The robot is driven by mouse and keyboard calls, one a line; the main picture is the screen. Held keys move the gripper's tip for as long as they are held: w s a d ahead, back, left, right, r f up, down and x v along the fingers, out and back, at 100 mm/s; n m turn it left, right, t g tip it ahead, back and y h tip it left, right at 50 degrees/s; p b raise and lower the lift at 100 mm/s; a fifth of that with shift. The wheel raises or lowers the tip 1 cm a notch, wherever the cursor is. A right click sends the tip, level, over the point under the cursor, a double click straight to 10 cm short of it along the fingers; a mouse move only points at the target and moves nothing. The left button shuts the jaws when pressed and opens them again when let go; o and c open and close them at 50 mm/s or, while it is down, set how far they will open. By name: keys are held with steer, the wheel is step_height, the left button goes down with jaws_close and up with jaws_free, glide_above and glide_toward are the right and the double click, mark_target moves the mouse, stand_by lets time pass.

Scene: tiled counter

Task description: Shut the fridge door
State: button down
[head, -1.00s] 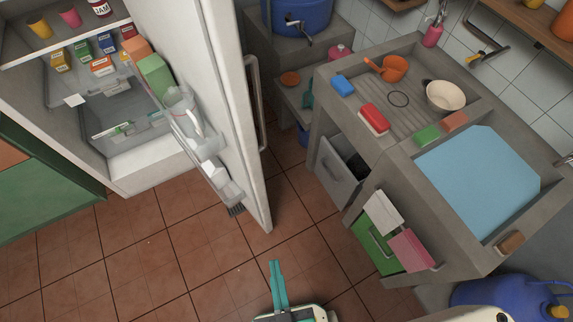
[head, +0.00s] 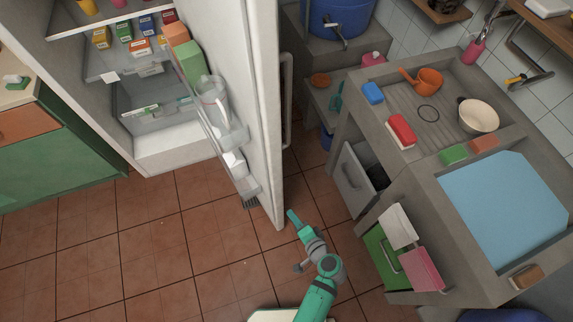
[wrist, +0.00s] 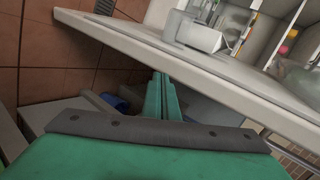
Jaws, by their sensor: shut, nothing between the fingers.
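The white fridge (head: 180,155) stands open at the left, its shelves facing me. Its door (head: 268,120) is swung wide open, with racks holding a jug and boxes on its inner side and a long handle (head: 287,100) on its outer side. My gripper (head: 293,216) is shut and empty, close to the door's lower free corner in the head view. In the wrist view the closed green fingers (wrist: 162,97) point at the door's edge (wrist: 190,68), which crosses the picture. I cannot tell whether they touch it.
Green cabinets (head: 60,160) are at the left. The tiled floor (head: 190,250) before the fridge is clear.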

steer(key=w+d+r+n+t+y, duration=0.1)
steer(key=w+d+r+y, duration=0.3)
steer(key=r, duration=0.3)
steer(key=w+d+r+t+y, duration=0.1)
steer(key=w+d+r+y, duration=0.3)
steer(key=r, duration=0.3)
steer(key=w+a+h, duration=0.1)
steer(key=w+a, duration=0.4)
steer(key=a, duration=0.5)
steer(key=shift+w, duration=0.35)
